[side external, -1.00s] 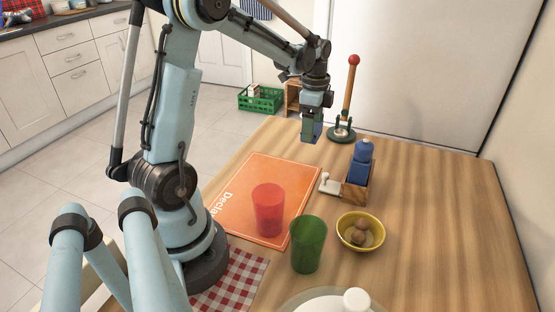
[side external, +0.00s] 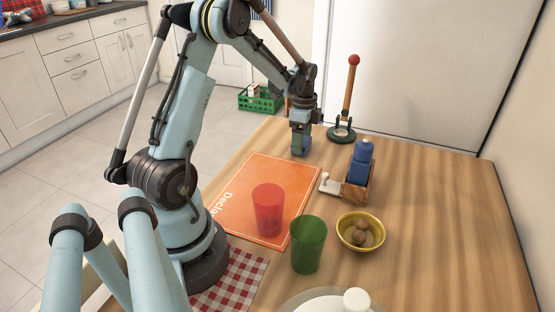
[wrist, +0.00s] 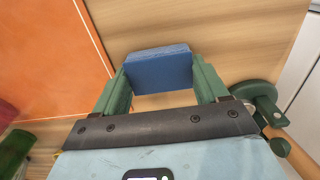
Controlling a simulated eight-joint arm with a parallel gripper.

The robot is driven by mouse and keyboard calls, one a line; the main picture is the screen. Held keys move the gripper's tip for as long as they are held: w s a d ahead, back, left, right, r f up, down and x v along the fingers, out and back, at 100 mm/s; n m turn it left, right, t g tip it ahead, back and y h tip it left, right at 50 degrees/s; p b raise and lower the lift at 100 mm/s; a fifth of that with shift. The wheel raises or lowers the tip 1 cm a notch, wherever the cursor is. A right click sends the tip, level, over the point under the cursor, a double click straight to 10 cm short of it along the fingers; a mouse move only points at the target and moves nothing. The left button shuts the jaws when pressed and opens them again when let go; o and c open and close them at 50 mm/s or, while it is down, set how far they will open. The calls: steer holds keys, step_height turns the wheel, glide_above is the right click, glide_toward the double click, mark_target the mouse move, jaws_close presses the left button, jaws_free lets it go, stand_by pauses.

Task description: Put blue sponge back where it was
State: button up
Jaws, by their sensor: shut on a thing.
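The blue sponge (wrist: 158,70) is a flat block in the wrist view, held between my two green fingers. My gripper (wrist: 160,76) is shut on it. In the side external view my gripper (side external: 300,147) points down at the far part of the wooden table, beyond the far right corner of the orange board and left of the red-topped stand. The sponge is mostly hidden by the fingers there. Bare wood lies under it in the wrist view. I cannot tell whether it touches the table.
The orange board (side external: 241,187) carries a red cup (side external: 268,210). A green cup (side external: 308,246), a yellow bowl (side external: 345,236) with brown items, and a wooden holder (side external: 354,192) with a blue object (side external: 362,158) stand nearer. The red-topped stand (side external: 342,133) is close right. Right side is clear.

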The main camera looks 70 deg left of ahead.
steer(key=shift+f, duration=0.1)
steer(key=o, duration=1)
step_height(320, 180, up, 12)
steer(key=shift+s+d+r+n+t, duration=0.15)
steer(key=shift+s+d+n+t, duration=1.25)
steer(key=shift+d, duration=2.7)
steer(key=shift+s+d+r+n+t, duration=0.15)
steer(key=shift+s+d+n+t, duration=1.25)
steer(key=shift+d, duration=2.75)
steer(key=shift+s+d+r+n+t, duration=0.15)
steer(key=shift+s+d+n+t, duration=1.2)
steer(key=shift+d, duration=2.75)
steer(key=shift+w+n+g, duration=0.2)
steer(key=shift+n+g, duration=0.15)
steer(key=shift+g, duration=0.2)
